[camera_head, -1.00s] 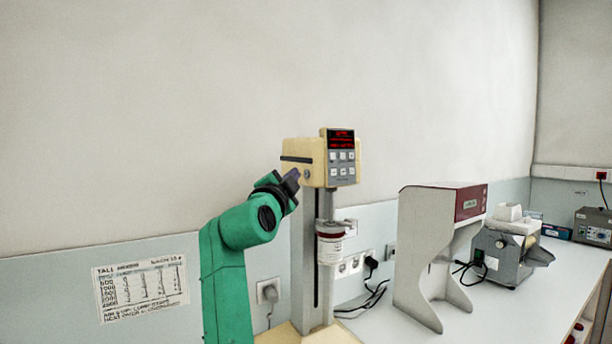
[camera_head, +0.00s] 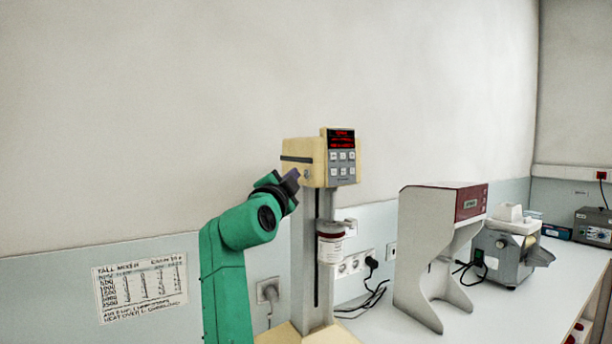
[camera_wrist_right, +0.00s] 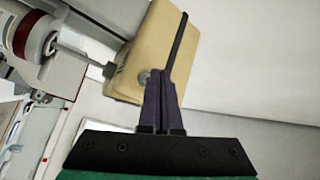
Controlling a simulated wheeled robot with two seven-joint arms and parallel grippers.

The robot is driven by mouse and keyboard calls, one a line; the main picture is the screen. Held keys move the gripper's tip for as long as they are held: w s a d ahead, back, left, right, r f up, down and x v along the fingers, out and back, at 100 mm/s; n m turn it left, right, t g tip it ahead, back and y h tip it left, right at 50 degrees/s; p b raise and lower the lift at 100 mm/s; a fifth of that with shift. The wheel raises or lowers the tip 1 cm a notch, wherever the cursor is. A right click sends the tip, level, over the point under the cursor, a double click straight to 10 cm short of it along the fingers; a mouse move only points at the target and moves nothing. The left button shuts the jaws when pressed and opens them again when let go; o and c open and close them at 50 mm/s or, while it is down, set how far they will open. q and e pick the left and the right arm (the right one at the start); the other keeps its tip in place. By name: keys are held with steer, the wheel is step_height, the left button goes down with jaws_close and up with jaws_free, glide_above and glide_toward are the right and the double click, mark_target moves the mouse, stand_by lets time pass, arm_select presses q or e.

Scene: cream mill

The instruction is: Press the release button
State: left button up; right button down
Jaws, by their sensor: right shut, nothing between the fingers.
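The mixer head (camera_head: 300,150) is a cream box on a grey column, with a dark slot in its side and a keypad with a red display (camera_head: 341,158) on its front. A small round grey release button (camera_head: 307,174) sits on its side face; it also shows in the right wrist view (camera_wrist_right: 144,77). My right gripper (camera_head: 295,174) is shut and empty, its purple fingertips at the button. In the right wrist view the fingertips (camera_wrist_right: 160,76) are right beside or against the button; I cannot tell whether they press it. My left gripper is out of view.
A jar with a white label (camera_head: 331,243) is at the column below the head. A grey-white stand (camera_head: 425,250) and a grey machine (camera_head: 505,250) stand on the white bench to the right. Cables and sockets (camera_head: 355,263) are behind. A handwritten sheet (camera_head: 140,288) hangs at left.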

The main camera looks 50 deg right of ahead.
steer(key=shift+d, duration=0.1)
stand_by(0.4)
steer(key=shift+s+d, duration=0.1)
steer(key=shift+d, duration=0.25)
steer(key=shift+s+d, duration=0.15)
steer(key=shift+d, duration=0.1)
stand_by(0.5)
stand_by(0.3)
steer(key=shift+w+a+b, duration=0.25)
steer(key=shift+a+b, duration=0.15)
steer(key=shift+a, duration=0.3)
steer(key=a, duration=0.1)
steer(key=w+a, duration=0.1)
steer(key=a, duration=0.2)
steer(key=shift+w+a+b, duration=0.25)
steer(key=shift+a+b, duration=0.15)
